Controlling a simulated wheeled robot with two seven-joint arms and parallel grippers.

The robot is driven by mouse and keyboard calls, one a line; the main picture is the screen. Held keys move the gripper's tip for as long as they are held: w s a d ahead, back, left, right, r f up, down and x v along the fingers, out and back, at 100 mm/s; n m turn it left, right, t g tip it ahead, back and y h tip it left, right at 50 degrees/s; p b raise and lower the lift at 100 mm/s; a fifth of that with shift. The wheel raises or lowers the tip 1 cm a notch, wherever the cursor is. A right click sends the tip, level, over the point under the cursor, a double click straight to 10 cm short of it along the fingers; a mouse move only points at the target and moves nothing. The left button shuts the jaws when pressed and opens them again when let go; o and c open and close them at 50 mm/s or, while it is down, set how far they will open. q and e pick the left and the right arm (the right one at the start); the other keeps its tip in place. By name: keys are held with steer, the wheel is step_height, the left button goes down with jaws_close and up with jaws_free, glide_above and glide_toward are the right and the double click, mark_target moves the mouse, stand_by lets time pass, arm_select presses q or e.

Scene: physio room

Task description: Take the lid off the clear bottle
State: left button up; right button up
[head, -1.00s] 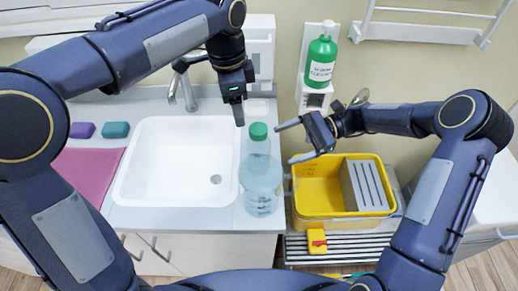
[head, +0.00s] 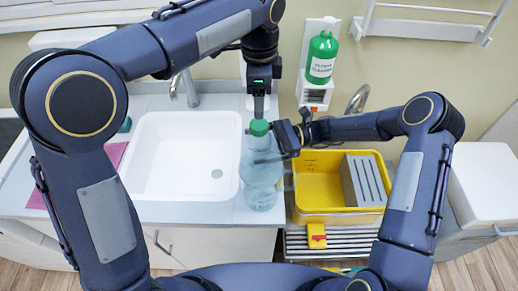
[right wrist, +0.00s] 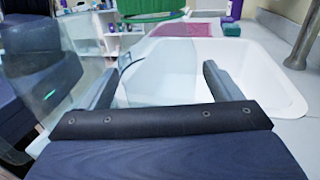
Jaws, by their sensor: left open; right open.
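The clear bottle (head: 262,182) stands upright on the counter at the sink's right edge. Its green lid (head: 259,128) is on top. My left gripper (head: 259,110) points down directly above the lid, open, its fingertips at or just over the lid; contact is unclear. My right gripper (head: 272,150) reaches in from the right at the bottle's upper part, open. In the right wrist view the right gripper's fingers (right wrist: 160,85) stand apart with the see-through bottle wall between and around them; the green lid (right wrist: 150,8) shows at the top edge.
The white sink (head: 180,165) lies left of the bottle, with its tap (head: 190,88) behind. A yellow bin (head: 318,180) stands close on the right. A green dispenser bottle (head: 322,55) hangs on the wall. A pink mat (head: 117,155) is partly hidden by my left arm.

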mark_target(259, 124)
steer(key=shift+c, duration=0.5)
steer(key=c, duration=1.4)
arm_select(q)
steer(key=shift+m, duration=0.3)
arm_select(e)
jaws_close()
arm_select(q)
steer(key=m, duration=0.7)
steer(key=shift+m, duration=0.4)
steer(key=m, duration=0.4)
steer(key=shift+m, duration=0.3)
steer(key=m, duration=0.4)
steer(key=shift+m, duration=0.4)
steer(key=shift+f, duration=4)
steer(key=shift+c, duration=0.4)
